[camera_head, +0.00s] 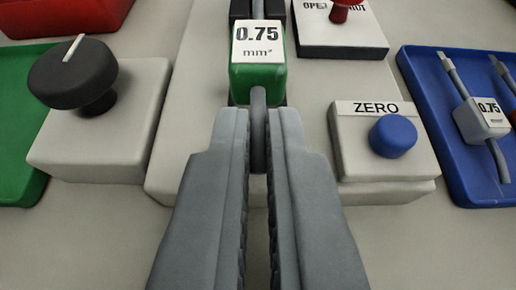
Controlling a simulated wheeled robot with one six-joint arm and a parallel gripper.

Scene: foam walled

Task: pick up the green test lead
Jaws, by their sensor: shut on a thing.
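The green test lead (258,80) is upright in the top middle of the view. It has a green block with a white label reading "0.75 mm²", and a grey wire above and below the block. My gripper (258,125) is shut on the grey wire just below the green block. Its two grey fingers stand on either side of the wire. The lower run of the wire is partly hidden between the fingers. Behind the block is a dark piece, and I cannot tell whether the lead touches it.
A black knob (72,75) on a pale block stands at the left, beside a green tray (18,180). A red tray (60,15) is at top left. A blue button (393,136) marked ZERO is close at right. A blue tray (440,130) with similar leads (482,118) lies farther right.

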